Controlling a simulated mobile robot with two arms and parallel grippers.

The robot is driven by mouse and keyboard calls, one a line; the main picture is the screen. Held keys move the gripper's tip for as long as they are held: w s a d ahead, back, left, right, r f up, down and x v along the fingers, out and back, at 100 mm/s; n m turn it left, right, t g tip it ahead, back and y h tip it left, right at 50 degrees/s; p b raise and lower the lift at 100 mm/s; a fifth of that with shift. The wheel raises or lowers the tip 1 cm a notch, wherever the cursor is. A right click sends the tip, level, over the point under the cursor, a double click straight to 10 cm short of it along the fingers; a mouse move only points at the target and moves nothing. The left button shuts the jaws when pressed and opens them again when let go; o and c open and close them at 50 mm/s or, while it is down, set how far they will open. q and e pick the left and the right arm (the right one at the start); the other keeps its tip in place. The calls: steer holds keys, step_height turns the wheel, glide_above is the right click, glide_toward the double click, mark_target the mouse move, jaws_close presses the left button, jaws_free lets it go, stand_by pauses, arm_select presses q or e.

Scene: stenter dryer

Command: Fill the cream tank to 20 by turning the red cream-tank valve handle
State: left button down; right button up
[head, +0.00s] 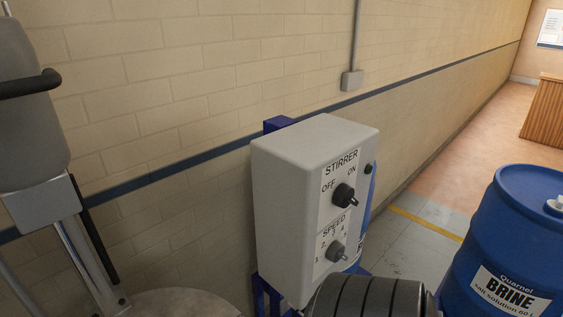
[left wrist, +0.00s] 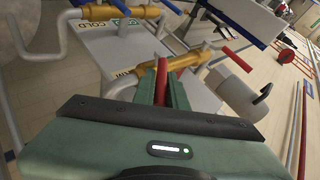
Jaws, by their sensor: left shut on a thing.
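In the left wrist view my left gripper (left wrist: 162,78) is shut on a red handle (left wrist: 162,88), which lies between its green fingers. The handle is by a brass valve and pipe (left wrist: 190,60). No lettering that I can read marks it as the cream-tank valve. Much of the handle is hidden by the fingers. My right gripper is in neither view. No level gauge or reading can be made out, and I cannot identify the cream tank in these views.

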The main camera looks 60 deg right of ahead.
arm_select(q)
steer(key=y+b, duration=0.1)
steer(key=d+f+t+y, duration=0.1)
steer(key=f+m+y+b, duration=0.1)
steer(key=shift+s+d+t+y+b, duration=0.15)
steer(key=shift+s+t+y+b, duration=0.15)
steer(key=shift+t+b, duration=0.1)
steer(key=f+t+y+b, duration=0.1)
steer(key=b, duration=0.1)
steer(key=m+y+b, duration=0.1)
steer(key=b, duration=0.1)
steer(key=shift+d+f+t+b, duration=0.25)
steer(key=shift+f+t+b, duration=0.15)
stand_by(6.5)
